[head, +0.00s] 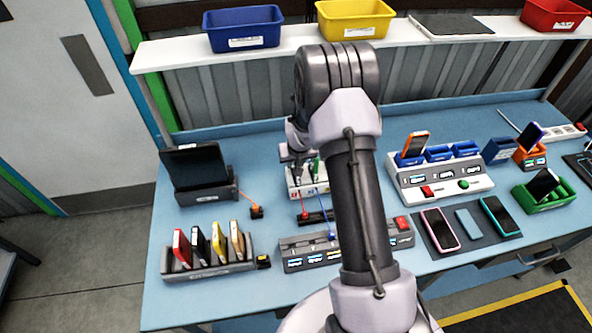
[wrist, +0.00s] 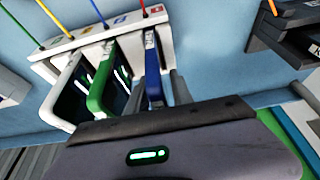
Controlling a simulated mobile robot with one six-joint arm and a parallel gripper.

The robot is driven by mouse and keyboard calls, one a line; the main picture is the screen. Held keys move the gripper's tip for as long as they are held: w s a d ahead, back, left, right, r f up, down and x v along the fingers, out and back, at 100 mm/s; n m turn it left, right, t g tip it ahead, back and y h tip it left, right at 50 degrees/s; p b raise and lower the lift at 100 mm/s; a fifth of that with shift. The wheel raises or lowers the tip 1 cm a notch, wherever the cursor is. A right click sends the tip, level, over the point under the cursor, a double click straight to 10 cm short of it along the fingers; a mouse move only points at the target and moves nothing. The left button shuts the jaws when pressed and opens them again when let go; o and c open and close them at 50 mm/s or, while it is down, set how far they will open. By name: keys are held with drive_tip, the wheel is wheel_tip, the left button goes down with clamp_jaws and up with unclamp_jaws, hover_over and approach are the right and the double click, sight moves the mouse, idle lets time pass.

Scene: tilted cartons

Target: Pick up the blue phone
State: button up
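The blue phone (wrist: 152,75) stands on edge in a white charging dock (wrist: 68,45), the rightmost of three phones in the wrist view. A green phone (wrist: 102,80) and a white one (wrist: 66,90) stand to its left. My gripper (wrist: 158,88) is close over the dock; a grey finger shows just right of the blue phone, seemingly with a gap. In the head view my gripper (head: 297,154) is over the white dock (head: 294,186), partly hidden by my arm, and the blue phone is not clear.
A grey rack (head: 215,268) with several upright phones is front left, a tablet stand (head: 198,172) behind it. A grey hub (head: 293,261) lies in front of the dock. A white station (head: 440,180) and flat phones on a dark mat (head: 460,240) are right.

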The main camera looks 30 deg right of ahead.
clamp_jaws()
drive_tip(key=shift+r, duration=0.1)
wheel_tip(320, 180, up, 10)
drive_tip(key=shift+f+p, duration=0.1)
drive_tip(key=shift+p, duration=0.25)
drive_tip(key=shift+r+p, duration=0.3)
drive_tip(key=shift+r, duration=0.45)
wheel_tip(320, 180, up, 8)
drive_tip(key=p, duration=0.4)
drive_tip(key=shift+f, duration=0.25)
